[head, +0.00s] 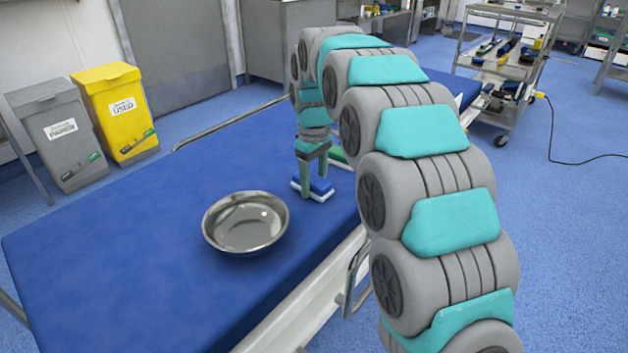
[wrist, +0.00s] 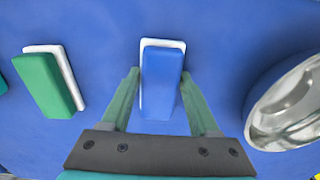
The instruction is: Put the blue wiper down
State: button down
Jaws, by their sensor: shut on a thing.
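The blue wiper (head: 321,186), a blue block with a white base, is at the blue operating table's surface, to the right of the metal bowl. I cannot tell whether it touches the table or is slightly above it. My gripper (head: 313,178) points down and is shut on the wiper. In the wrist view the blue wiper (wrist: 161,88) lies between the two green fingers of my gripper (wrist: 161,76), with its white edge showing at the far end and left side.
The shiny metal bowl (head: 245,228) stands left of the wiper; its rim shows at the wrist view's right. A green wiper (wrist: 42,85) lies to the left there, partly hidden by my arm in the head view. The table (head: 110,240) is clear on its left part.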

aim_at(314, 179)
jog(key=shift+s+f, duration=0.1)
jog(key=shift+f, duration=0.45)
jog(key=shift+c, duration=2)
grip_release()
jog(key=shift+d+f, duration=0.1)
jog(key=shift+f, duration=0.05)
jog(key=shift+o, duration=1.3)
jog(key=shift+s+f, duration=0.1)
jog(key=shift+f, duration=0.2)
jog(key=shift+s+f+b, duration=0.2)
jog(key=shift+f+b, duration=0.05)
jog(key=shift+b, duration=0.05)
jog(key=r, duration=0.8)
jog(key=w+r, duration=0.1)
jog(key=r, duration=0.3)
jog(key=shift+r, duration=0.25)
jog(key=shift+s+r+p, duration=0.1)
jog(key=shift+r+p, duration=0.3)
jog(key=shift+r, duration=0.6)
